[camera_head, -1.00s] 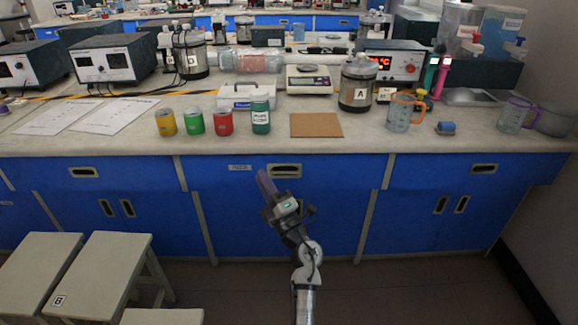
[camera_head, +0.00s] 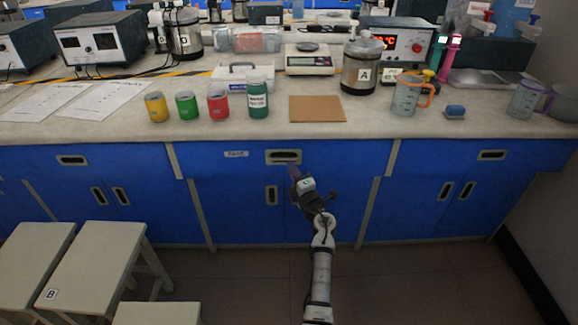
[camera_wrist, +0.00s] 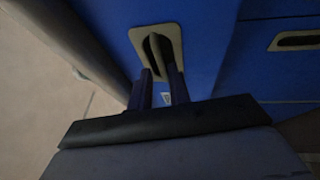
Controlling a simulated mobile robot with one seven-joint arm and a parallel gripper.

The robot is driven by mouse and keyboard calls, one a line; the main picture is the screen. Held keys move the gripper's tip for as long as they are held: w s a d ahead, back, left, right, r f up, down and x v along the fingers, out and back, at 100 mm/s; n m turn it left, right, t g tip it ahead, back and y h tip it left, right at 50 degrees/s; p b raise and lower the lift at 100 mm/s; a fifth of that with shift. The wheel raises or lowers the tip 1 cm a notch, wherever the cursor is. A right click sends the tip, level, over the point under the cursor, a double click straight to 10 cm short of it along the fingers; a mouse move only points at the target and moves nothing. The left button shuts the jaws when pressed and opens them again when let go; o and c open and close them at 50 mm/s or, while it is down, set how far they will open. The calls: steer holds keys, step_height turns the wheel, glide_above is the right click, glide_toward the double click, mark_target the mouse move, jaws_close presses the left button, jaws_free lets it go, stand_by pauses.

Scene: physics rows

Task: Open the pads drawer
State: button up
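The pads drawer (camera_head: 259,162) is a blue drawer front under the counter edge, with a small white label (camera_head: 236,154) left of its handle. It looks shut, flush with the cabinet. Its beige recessed handle (camera_head: 283,157) also shows close up in the wrist view (camera_wrist: 174,44), turned on its side. My gripper (camera_head: 293,170) is just below and slightly right of the handle in the head view. In the wrist view its two dark fingers (camera_wrist: 162,72) are apart, with the tips at the handle's near end. Whether they touch it I cannot tell. Nothing shows held between them.
Below is a blue cupboard door with an upright handle (camera_head: 271,195). The counter (camera_head: 210,131) above carries cans, a green bottle (camera_head: 257,98), a brown board (camera_head: 317,109) and a kettle-like vessel (camera_head: 359,68). Stools (camera_head: 92,258) stand at left. The floor between is clear.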

steer(key=shift+x, duration=1.55)
jaws_close()
